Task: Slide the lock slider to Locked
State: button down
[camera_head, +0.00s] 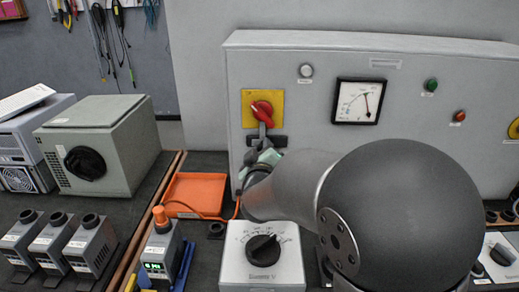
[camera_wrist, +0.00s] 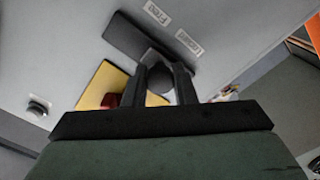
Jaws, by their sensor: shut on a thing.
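The lock slider is a dark plate (camera_wrist: 138,38) on the grey cabinet front, with a round dark knob (camera_wrist: 156,76) standing out from it. Its dark plate (camera_head: 280,141) also shows in the head view, below the red rotary switch. My gripper (camera_wrist: 163,72) is shut on the knob, one dark finger on each side. In the wrist view, the labels Free (camera_wrist: 158,14) and Locked (camera_wrist: 188,41) lie beside the plate; the knob appears nearer the Locked end. Its base is partly hidden by my fingers. In the head view my gripper (camera_head: 263,138) partly covers the slider.
The red switch (camera_head: 262,109) on its yellow plate (camera_head: 248,98) sits just above my gripper. A gauge (camera_head: 359,101) is to the right. An orange tray (camera_head: 195,186) and a dial box (camera_head: 262,275) stand on the bench below.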

jog(key=c, duration=1.2)
grip_release()
jog(key=shift+a, duration=0.35)
jog(key=shift+d, duration=0.1)
jog(key=shift+s+b, duration=1.55)
jog(key=shift+s, duration=7.2)
jog(key=shift+r, duration=0.1)
